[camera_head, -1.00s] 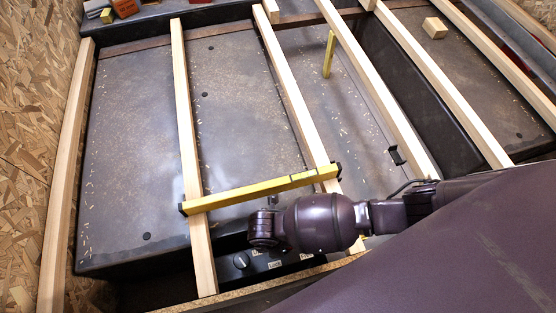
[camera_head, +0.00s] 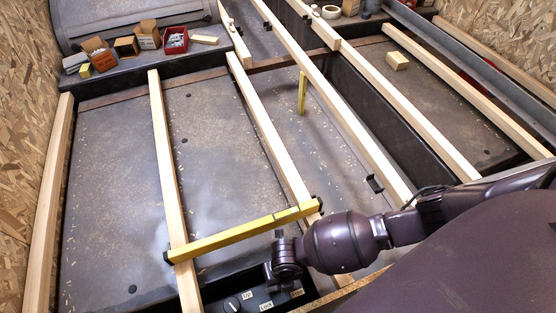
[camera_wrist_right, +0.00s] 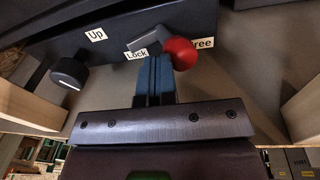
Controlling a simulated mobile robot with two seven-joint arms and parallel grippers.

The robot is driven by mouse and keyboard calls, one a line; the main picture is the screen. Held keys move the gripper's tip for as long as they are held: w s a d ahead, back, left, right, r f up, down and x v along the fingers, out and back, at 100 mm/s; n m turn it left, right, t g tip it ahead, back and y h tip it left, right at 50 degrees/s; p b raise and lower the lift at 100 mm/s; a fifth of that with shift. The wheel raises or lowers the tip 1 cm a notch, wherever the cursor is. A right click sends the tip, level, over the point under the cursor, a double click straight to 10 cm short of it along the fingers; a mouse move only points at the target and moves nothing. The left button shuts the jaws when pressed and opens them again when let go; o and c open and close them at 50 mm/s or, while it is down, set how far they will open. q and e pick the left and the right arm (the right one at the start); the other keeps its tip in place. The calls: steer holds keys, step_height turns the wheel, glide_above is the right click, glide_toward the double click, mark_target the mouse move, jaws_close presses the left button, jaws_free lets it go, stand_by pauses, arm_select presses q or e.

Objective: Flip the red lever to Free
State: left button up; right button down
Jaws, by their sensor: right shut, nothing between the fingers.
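In the right wrist view, the red lever's round knob (camera_wrist_right: 182,53) sits on a short grey shaft. It leans right and partly covers the Free label (camera_wrist_right: 203,43). The Lock label (camera_wrist_right: 136,54) is left of it, and the Up label (camera_wrist_right: 96,35) further left. My right gripper (camera_wrist_right: 155,60) is shut and empty, its blue-grey fingertips just below the shaft and left of the red knob; I cannot tell whether they touch. In the head view, my right wrist is over the dark control panel (camera_head: 258,300), and the fingers and lever cannot be made out. My left gripper is not in view.
A black rotary knob (camera_wrist_right: 68,72) is on the panel, left of the lever. A yellow spirit level (camera_head: 240,232) lies across two wooden battens beside my right wrist. Battens span the recess. Small boxes (camera_head: 147,36) stand at the back left.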

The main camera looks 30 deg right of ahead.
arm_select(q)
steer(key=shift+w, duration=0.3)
arm_select(e)
steer(key=shift+d, duration=0.1)
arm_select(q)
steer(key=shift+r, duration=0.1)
arm_select(e)
steer(key=shift+w+r, duration=0.1)
steer(key=shift+r, duration=0.15)
arm_select(q)
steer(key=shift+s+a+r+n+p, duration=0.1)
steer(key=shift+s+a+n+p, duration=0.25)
steer(key=shift+p, duration=0.6)
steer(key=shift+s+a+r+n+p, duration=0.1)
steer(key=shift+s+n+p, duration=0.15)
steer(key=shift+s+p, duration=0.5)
arm_select(e)
step_height(320, 180, up, 10)
steer(key=d, duration=0.1)
steer(key=shift+r, duration=0.15)
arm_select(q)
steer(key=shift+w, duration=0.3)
